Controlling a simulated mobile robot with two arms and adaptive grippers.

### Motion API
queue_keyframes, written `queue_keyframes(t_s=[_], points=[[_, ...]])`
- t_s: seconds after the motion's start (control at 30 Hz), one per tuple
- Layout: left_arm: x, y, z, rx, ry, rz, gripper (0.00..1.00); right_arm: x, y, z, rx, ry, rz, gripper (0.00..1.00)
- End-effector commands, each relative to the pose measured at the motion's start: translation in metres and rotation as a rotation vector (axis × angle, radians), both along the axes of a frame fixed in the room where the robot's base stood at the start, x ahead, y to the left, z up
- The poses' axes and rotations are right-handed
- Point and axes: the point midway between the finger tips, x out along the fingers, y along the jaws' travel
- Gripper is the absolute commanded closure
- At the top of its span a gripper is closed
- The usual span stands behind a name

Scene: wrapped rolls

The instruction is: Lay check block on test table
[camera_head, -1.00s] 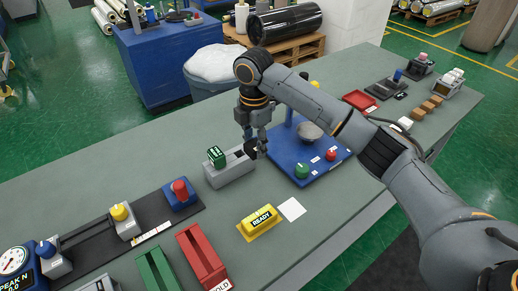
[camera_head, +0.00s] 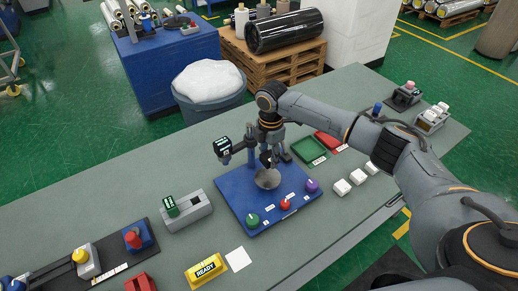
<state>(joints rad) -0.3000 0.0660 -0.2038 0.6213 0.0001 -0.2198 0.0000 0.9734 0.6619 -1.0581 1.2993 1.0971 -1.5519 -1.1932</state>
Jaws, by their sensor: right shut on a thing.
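My right gripper (camera_head: 269,158) is shut on a small dark block, which I take to be the check block (camera_head: 266,157). It is largely hidden by the fingers. The gripper points down just above a round grey plate (camera_head: 267,179) on a blue base (camera_head: 235,193), which looks like the test table. I cannot tell whether the block touches the plate. The grey holder (camera_head: 198,210) with a green tag stands to the left, and no dark block shows in it. My left gripper is not in view.
The blue base carries green (camera_head: 253,219), red (camera_head: 285,204) and purple (camera_head: 312,186) knobs, and a gauge head (camera_head: 222,147) on a post close to my gripper. A yellow READY block (camera_head: 206,269) and a white card (camera_head: 238,259) lie in front. White blocks (camera_head: 342,187) stand at right.

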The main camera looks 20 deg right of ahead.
Motion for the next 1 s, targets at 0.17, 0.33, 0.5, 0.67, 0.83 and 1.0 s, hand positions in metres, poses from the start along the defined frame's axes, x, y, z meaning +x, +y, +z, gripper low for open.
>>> queue_keyframes(t_s=[0.17,0.33,0.5,0.67,0.83,1.0], points=[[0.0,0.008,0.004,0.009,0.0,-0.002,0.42,-0.001,-0.003,0.0,0.0,0.001,-0.003,0.91],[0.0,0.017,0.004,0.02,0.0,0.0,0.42,-0.001,-0.003,0.0,0.0,0.0,-0.004,0.91],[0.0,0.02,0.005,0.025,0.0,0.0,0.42,-0.001,-0.003,0.001,0.0,0.0,-0.004,0.91],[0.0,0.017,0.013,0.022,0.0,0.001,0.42,-0.001,-0.003,0.002,0.001,0.001,-0.004,0.91],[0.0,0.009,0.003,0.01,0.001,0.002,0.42,-0.001,-0.002,-0.013,0.001,0.0,-0.003,0.91],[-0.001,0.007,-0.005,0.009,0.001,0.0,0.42,-0.001,-0.002,-0.03,0.0,0.001,-0.004,0.91]])
